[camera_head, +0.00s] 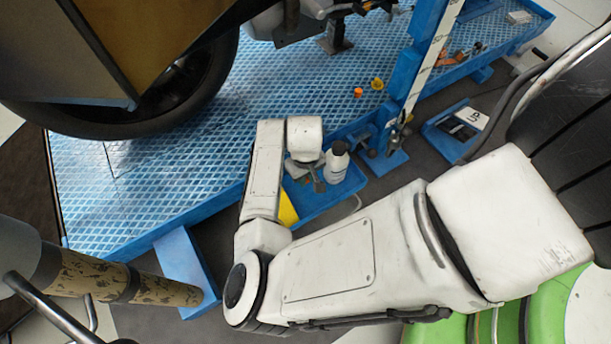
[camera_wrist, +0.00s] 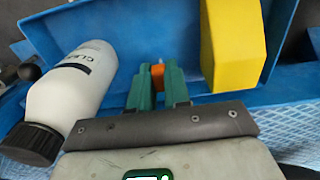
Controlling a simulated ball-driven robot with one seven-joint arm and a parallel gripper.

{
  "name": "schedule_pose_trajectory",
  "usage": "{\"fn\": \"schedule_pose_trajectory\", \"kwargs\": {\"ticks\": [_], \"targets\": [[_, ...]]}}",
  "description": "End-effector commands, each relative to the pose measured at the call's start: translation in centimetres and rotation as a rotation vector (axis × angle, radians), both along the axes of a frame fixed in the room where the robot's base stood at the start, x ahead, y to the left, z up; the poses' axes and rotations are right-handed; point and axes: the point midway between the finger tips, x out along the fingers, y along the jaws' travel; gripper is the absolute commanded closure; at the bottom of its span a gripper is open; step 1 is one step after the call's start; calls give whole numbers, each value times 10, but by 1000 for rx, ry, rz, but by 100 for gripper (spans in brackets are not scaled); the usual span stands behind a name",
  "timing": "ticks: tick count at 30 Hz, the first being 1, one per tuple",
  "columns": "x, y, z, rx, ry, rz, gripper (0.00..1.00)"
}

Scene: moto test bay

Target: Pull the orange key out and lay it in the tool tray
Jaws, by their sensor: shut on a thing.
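My gripper (camera_wrist: 157,80) has green fingers that are shut on the orange key (camera_wrist: 157,72), of which only a small orange part shows between the fingers. The blue tool tray (camera_wrist: 150,30) lies beneath and beyond the fingertips in the wrist view. I cannot tell whether the key touches the tray floor. In the head view my gripper (camera_head: 318,184) is over the tool tray (camera_head: 322,203), and the key cannot be made out there.
The blue platform (camera_head: 200,150) and a blue post (camera_head: 420,60) stand close by. Small orange (camera_head: 358,92) and yellow (camera_head: 377,83) pieces lie on the platform.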

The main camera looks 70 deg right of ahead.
Motion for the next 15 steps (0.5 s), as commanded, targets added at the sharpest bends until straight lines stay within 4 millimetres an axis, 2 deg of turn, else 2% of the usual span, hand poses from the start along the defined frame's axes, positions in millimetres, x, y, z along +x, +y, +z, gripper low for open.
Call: {"fn": "schedule_pose_trajectory", "kwargs": {"ticks": [8, 9, 15], "targets": [[0, 0, -1, 0, 0, 0, 100], [0, 0, -1, 0, 0, 0, 81], [0, 0, -1, 0, 0, 0, 62]]}}
